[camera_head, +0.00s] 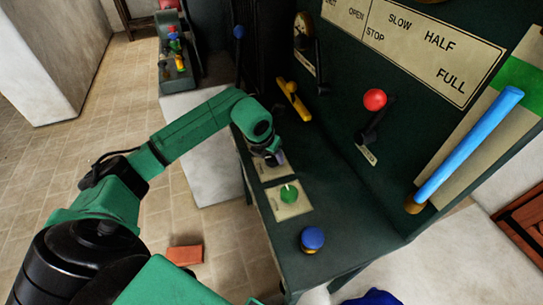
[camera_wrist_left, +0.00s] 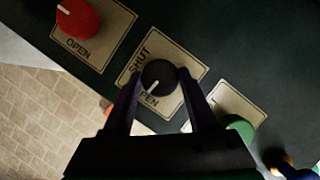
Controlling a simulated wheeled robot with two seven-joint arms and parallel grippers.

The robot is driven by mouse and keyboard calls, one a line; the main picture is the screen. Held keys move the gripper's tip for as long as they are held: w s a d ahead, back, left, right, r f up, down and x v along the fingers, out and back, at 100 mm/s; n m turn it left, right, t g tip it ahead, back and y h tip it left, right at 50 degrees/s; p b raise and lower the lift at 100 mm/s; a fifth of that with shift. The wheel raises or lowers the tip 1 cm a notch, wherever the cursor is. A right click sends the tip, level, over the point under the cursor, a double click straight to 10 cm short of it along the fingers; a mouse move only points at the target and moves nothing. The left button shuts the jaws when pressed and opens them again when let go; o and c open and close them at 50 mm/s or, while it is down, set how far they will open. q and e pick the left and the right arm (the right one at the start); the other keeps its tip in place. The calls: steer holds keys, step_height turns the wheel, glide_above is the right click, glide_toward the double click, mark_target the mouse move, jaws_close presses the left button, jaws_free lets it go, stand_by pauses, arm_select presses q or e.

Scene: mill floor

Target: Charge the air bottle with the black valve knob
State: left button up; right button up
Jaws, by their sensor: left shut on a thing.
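The black valve knob (camera_wrist_left: 160,76) sits on a cream plate marked SHUT and OPEN on the dark green console. Its white pointer slants down-left towards the OPEN word, which is partly covered by a finger. My left gripper (camera_wrist_left: 158,84) is shut on the knob, one finger on each side. In the head view my left gripper (camera_head: 274,157) reaches down to the console's left edge and hides the knob. I cannot pick out the air bottle for sure. My right gripper is not in view.
A red knob (camera_wrist_left: 78,18) and a green knob (camera_head: 289,193) flank the black one. A blue knob (camera_head: 312,238) is nearer. A red-balled lever (camera_head: 375,100), a yellow handle (camera_head: 294,100) and a blue bar (camera_head: 470,144) stand on the panel. A brick (camera_head: 185,255) lies on the floor.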

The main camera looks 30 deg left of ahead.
arm_select(q)
steer(key=m+b, duration=0.1)
steer(key=m, duration=0.1)
steer(key=m+h+b, duration=0.1)
steer(key=b, duration=0.1)
steer(key=shift+w+a+f+m+h, duration=0.1)
steer(key=shift+a+f+m+h, duration=0.1)
steer(key=shift+m+h, duration=0.15)
steer(key=m+h+b, duration=0.1)
steer(key=m, duration=0.2)
steer(key=shift+r+m+g+b, duration=0.15)
steer(key=shift+m+g+b, duration=0.2)
steer(key=shift+g+b, duration=0.05)
steer(key=m, duration=0.2)
steer(key=m+g+h+b, duration=0.1)
steer(key=m, duration=0.1)
steer(key=shift+w+r+m, duration=0.1)
steer(key=shift+w+m, duration=0.05)
steer(key=shift+m, duration=0.15)
steer(key=m+g, duration=0.1)
steer(key=m, duration=0.1)
steer(key=m+g, duration=0.1)
steer(key=m, duration=0.2)
steer(key=shift+w+a+h, duration=0.1)
steer(key=shift+h, duration=0.25)
steer(key=o, duration=1.4)
steer(key=shift+c, duration=0.2)
